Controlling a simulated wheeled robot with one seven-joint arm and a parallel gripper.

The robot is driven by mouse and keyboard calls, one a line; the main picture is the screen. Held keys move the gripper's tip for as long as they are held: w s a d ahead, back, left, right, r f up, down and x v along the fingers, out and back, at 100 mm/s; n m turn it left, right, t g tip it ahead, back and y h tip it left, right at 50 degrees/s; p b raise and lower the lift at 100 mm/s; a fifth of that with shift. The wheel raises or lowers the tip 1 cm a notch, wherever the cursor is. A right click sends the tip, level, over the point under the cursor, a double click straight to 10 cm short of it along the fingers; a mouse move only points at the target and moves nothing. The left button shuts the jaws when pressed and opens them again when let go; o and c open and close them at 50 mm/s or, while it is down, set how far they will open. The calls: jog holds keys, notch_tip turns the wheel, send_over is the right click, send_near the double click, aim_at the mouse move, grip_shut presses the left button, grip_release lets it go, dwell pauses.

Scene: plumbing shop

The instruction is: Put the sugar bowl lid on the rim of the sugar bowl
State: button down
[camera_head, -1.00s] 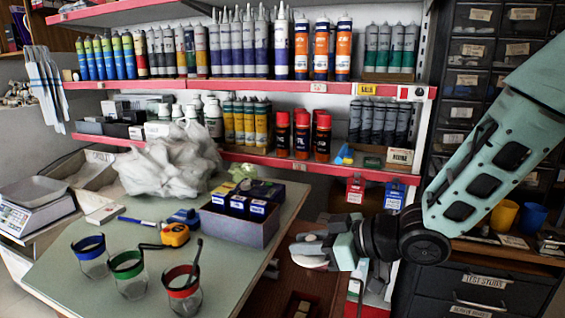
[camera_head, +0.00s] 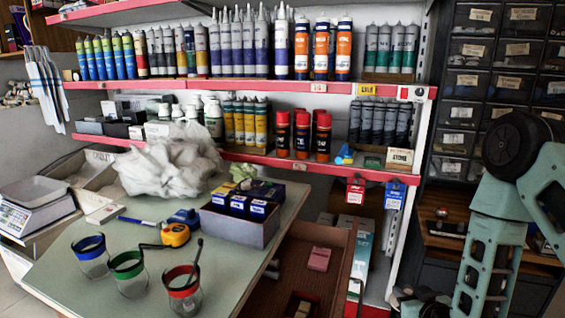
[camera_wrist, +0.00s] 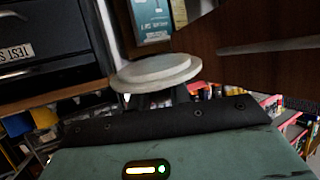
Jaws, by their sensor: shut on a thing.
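The sugar bowl lid, a pale round disc with a stepped edge (camera_wrist: 157,72), is held in my gripper (camera_wrist: 162,97) in the wrist view. The fingers are mostly hidden beneath it. In the head view my gripper (camera_head: 424,302) is low at the bottom right, partly cut off, and the lid cannot be made out there. Three open glass jars stand on the table at lower left: one blue-rimmed (camera_head: 92,262), one green-rimmed (camera_head: 130,280), one red-rimmed with a dark-handled utensil in it (camera_head: 183,298). I cannot tell which is the sugar bowl. My gripper is far right of them.
The grey-green table (camera_head: 225,262) also bears a yellow tape measure (camera_head: 175,235), a purple box of small cartons (camera_head: 240,230) and a crumpled white bag (camera_head: 168,163). An open wooden drawer (camera_head: 335,275) lies between table and arm. Red-edged shelves and dark drawer cabinets stand behind.

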jog(key=shift+w+d+f+m+h, duration=0.25)
jog(key=shift+d+f+m+h, duration=0.3)
jog(key=shift+d+f, duration=0.5)
jog(key=s+r+p, duration=0.2)
jog(key=r+p, duration=0.7)
jog(key=r, duration=0.1)
jog(key=s+r+p, duration=0.2)
jog(key=r+p, duration=0.7)
jog(key=r, duration=0.2)
jog(key=shift+s, duration=0.3)
